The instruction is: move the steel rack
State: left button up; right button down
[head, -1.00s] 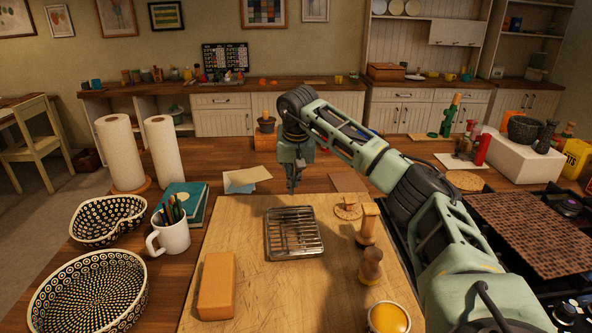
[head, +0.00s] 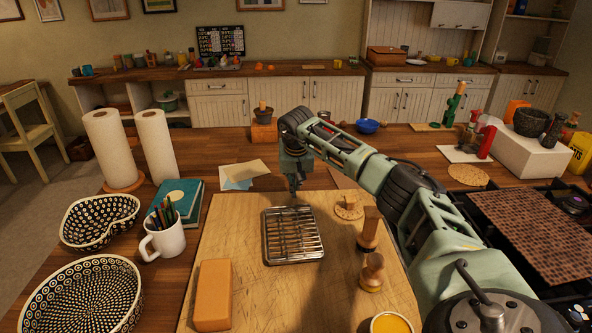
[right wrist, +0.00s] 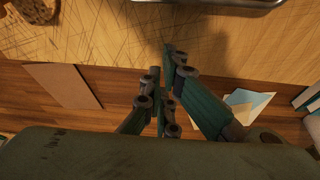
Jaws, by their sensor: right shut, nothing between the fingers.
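The steel rack (head: 292,235), a wire grid with a rounded frame, lies flat on the wooden board (head: 228,238). My right gripper (head: 294,194) is shut and empty, pointing down just beyond the rack's far edge, apart from it. In the right wrist view its fingers (right wrist: 170,50) are together over the board's edge. A strip of the rack's rim (right wrist: 235,3) shows at the top of that view. My left gripper is not in view.
An orange block (head: 213,295), wooden pieces (head: 368,230) and a yellow-topped jar (head: 391,324) stand around the rack on the board. A white mug (head: 165,238) and patterned bowls (head: 85,295) are at the left. A brown grid (head: 535,233) lies at the right.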

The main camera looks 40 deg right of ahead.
jog(key=shift+s+a+r, duration=0.25)
jog(key=shift+s+a, duration=0.05)
jog(key=shift+s, duration=0.05)
jog(key=shift+s+a+r+p, duration=0.15)
jog(key=shift+s+a+p, duration=0.4)
jog(key=shift+s, duration=0.15)
jog(key=shift+s+a, duration=0.3)
jog(key=shift+a, duration=0.05)
